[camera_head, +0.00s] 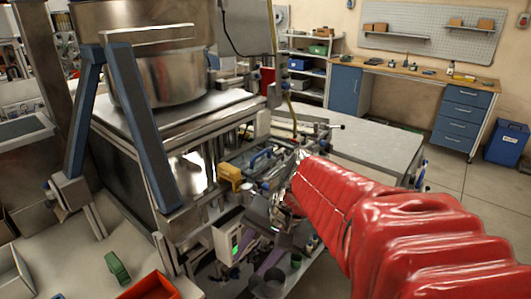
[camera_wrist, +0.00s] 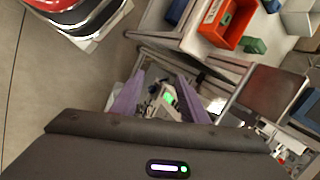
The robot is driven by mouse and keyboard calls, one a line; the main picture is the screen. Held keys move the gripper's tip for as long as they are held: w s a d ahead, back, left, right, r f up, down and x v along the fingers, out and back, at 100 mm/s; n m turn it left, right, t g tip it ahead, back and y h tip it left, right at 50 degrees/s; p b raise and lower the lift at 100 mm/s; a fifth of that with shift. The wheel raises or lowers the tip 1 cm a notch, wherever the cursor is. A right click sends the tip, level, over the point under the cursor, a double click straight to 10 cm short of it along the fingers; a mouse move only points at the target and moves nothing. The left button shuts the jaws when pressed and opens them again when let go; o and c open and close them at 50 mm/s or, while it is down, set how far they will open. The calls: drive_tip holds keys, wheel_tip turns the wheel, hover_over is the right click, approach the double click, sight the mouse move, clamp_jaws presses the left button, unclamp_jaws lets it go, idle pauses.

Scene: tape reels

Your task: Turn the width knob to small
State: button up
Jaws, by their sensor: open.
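No width knob can be made out for certain in either view. A small light control box (camera_head: 228,240) with a lit green display is on the machine's lower front, left of my arm's end; the box also shows in the wrist view (camera_wrist: 169,97), between my gripper's fingers. My gripper (camera_wrist: 160,82) has two purple fingers spread apart, with nothing held between them. In the head view my red-sleeved arm reaches in from the right, and my gripper's end is low among the machine parts, partly hidden.
The machine (camera_head: 150,110) carries a large steel drum (camera_head: 165,75) and blue-sided uprights. An orange bin (camera_head: 150,286) and a green block (camera_head: 118,267) are on the left bench. A grey table (camera_head: 355,148) stands behind my arm. Open floor lies at the right.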

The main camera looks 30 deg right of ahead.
drive_tip(key=w+d+m+t+y, duration=0.2)
drive_tip(key=w+d+m+t, duration=0.15)
drive_tip(key=d+m, duration=0.35)
drive_tip(key=w+d+m+t+y, duration=0.25)
drive_tip(key=w+d+m, duration=0.2)
drive_tip(key=d, duration=0.55)
drive_tip(key=s+d+r+m+t+h, duration=0.1)
drive_tip(key=d+m+t, duration=0.3)
drive_tip(key=d, duration=0.5)
drive_tip(key=s+d+r+m+t+h, duration=0.1)
drive_tip(key=d+r+m+t, duration=0.2)
drive_tip(key=d, duration=0.7)
drive_tip(key=shift+s+r+m+t, duration=0.25)
drive_tip(key=shift+m+t, duration=0.25)
drive_tip(key=shift+m, duration=0.55)
drive_tip(key=shift+w+a, duration=0.1)
drive_tip(key=x, duration=1.3)
drive_tip(key=shift+w, duration=0.35)
drive_tip(key=shift+a+f, duration=0.1)
